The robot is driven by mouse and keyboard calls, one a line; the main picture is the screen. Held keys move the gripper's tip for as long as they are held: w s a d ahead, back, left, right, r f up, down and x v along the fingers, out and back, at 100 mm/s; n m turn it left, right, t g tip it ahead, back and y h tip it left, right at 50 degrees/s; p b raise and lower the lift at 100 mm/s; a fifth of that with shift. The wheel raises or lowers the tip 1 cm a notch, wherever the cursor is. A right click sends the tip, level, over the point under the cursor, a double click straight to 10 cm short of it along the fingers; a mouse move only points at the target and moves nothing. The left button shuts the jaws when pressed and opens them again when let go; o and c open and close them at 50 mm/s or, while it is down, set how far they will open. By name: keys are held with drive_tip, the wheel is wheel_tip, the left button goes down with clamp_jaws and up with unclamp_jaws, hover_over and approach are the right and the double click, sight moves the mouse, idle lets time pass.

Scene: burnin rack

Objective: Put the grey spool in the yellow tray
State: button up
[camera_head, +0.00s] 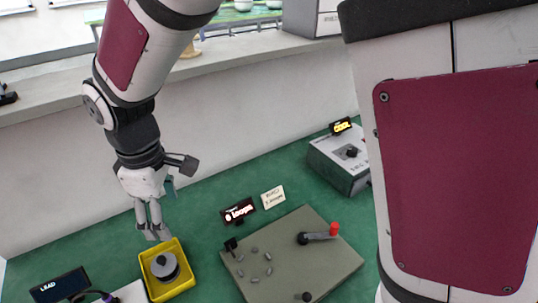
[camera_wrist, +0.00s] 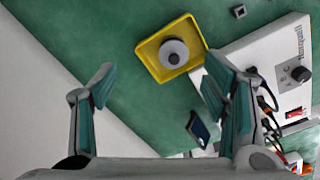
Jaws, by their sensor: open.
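The grey spool (camera_head: 165,266) sits inside the yellow tray (camera_head: 173,288), on the green surface at the lower left of the head view. In the wrist view the spool (camera_wrist: 174,53) stands on its end inside the tray (camera_wrist: 151,58), with its round top and centre facing the camera. My gripper (camera_head: 157,234) is just beyond the tray's far edge in the head view, above the surface and apart from the spool. In the wrist view my gripper (camera_wrist: 160,68) has its fingers wide apart with nothing between them.
A grey-green board (camera_head: 295,262) with pegs and a red-handled crank (camera_head: 320,235) lies right of the tray. A box with a knob (camera_head: 345,158) stands at the back right. A white device with a knob (camera_wrist: 284,75) stands beside the tray. A pale wall (camera_head: 230,120) rises behind.

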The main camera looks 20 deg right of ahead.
drive_tip(key=s+d+r+m+t, duration=0.1)
drive_tip(key=s+d+r+m, duration=0.25)
drive_tip(key=d, duration=0.35)
drive_tip(key=s+d+r+m+t, duration=0.1)
drive_tip(key=s+d+r+m, duration=0.2)
drive_tip(key=d, duration=0.4)
drive_tip(key=s+d+r+m, duration=0.2)
drive_tip(key=d+r+m, duration=0.1)
drive_tip(key=d+r, duration=0.25)
drive_tip(key=s+d+m+t, duration=0.1)
drive_tip(key=s+d+m, duration=0.4)
drive_tip(key=s, duration=0.3)
drive_tip(key=shift+d+f, duration=0.15)
drive_tip(key=shift+d, duration=0.55)
drive_tip(key=shift+r+t+p, duration=0.4)
drive_tip(key=shift+r+p, duration=0.2)
drive_tip(key=shift+r, duration=0.25)
drive_tip(key=shift+c, duration=0.3)
